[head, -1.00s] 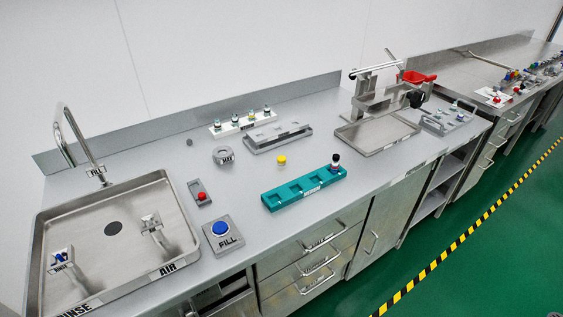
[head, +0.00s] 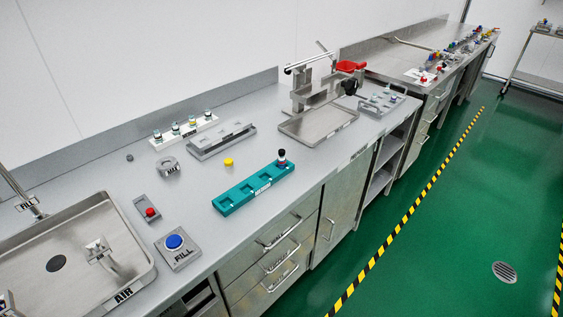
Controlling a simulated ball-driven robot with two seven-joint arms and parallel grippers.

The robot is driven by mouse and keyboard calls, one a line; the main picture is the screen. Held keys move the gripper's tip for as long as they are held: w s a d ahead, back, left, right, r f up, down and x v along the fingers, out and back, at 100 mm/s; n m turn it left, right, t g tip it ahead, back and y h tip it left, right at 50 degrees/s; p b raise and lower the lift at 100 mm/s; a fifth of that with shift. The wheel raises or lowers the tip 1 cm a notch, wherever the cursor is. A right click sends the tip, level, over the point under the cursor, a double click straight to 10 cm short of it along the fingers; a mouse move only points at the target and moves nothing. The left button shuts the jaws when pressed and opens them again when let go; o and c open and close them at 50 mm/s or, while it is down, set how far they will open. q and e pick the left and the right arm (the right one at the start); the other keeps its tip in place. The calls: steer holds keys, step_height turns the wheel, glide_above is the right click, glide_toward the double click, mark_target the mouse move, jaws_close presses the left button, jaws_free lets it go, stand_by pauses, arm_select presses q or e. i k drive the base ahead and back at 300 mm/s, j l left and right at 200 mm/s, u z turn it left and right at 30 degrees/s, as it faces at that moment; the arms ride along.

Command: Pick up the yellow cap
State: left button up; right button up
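The yellow cap (head: 228,162) is a small round piece lying on the grey steel counter (head: 196,186). It sits behind the teal rack (head: 233,200) and in front of the grey slotted holder (head: 222,141), apart from both. Neither of my grippers shows in the head view.
The teal rack holds one dark-topped vial (head: 282,158) at its right end. A white rack (head: 183,132) with several vials stands at the back. A grey ring (head: 168,168), a red button (head: 150,212), a blue FILL button (head: 174,242) and a sink (head: 100,215) lie left. A metal press (head: 318,105) stands right.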

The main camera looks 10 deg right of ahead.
mark_target(228, 162)
steer(key=i+l, duration=0.15)
steer(key=l, duration=0.2)
steer(key=i+l, duration=0.35)
steer(key=l, duration=0.3)
